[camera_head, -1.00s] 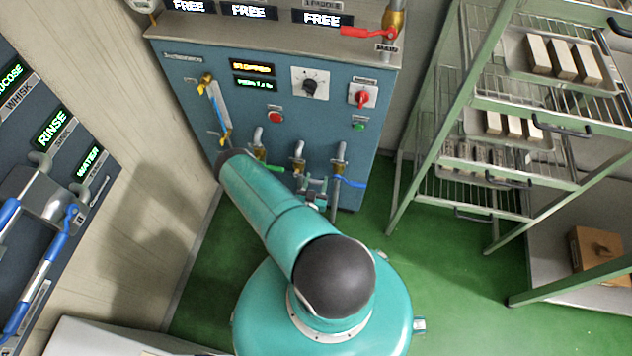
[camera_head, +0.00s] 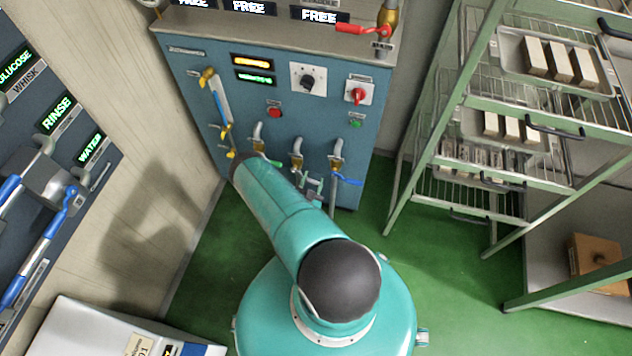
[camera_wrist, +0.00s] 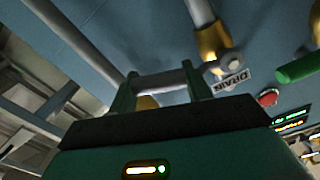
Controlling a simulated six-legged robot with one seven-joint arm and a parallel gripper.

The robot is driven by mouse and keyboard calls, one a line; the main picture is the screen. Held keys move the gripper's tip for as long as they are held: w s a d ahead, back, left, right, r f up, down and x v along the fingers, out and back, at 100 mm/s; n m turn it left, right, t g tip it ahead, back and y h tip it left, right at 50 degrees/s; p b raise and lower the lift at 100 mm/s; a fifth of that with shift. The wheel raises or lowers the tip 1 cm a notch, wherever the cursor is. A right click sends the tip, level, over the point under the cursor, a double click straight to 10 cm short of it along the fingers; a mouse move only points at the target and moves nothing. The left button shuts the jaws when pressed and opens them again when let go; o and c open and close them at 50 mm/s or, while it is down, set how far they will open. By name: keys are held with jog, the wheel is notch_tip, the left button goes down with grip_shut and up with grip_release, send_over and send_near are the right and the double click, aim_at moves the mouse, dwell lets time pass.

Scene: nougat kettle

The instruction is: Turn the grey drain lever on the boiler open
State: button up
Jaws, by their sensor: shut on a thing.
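The blue boiler (camera_head: 212,75) stands ahead in the head view, with valves low on its front. In the wrist view the grey drain lever (camera_wrist: 160,82) lies between the two green fingers of my gripper (camera_wrist: 160,88). The fingers are shut on it. The lever reaches towards a brass valve (camera_wrist: 209,42) beside a "DRAIN" label (camera_wrist: 232,81). In the head view my gripper (camera_head: 314,188) is low in front of the boiler's middle valve (camera_head: 297,156), partly behind my arm. The lever's exact angle is hard to tell there.
A green-handled valve (camera_head: 268,160) is left of my gripper and a blue-handled one (camera_head: 347,180) right. A metal rack (camera_head: 440,130) with trays stands at the right. A control panel (camera_head: 20,130) with blue levers is at the left.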

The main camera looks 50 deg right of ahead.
jog(key=m, duration=0.1)
jog(key=f+m, duration=0.2)
jog(key=shift+w+a, duration=0.25)
jog(key=shift+w+a+f+m, duration=0.55)
jog(key=shift+w+m, duration=0.5)
jog(key=shift+m, duration=0.8)
jog(key=shift+w+a+f+m, duration=0.3)
jog(key=shift+w+f+m, duration=0.3)
jog(key=shift+w+m, duration=0.85)
jog(key=shift+w+a+f+m, duration=0.45)
jog(key=shift+w+f+m, duration=0.2)
jog(key=shift+m, duration=1.55)
jog(key=o, duration=1.4)
jog(key=shift+r, duration=0.1)
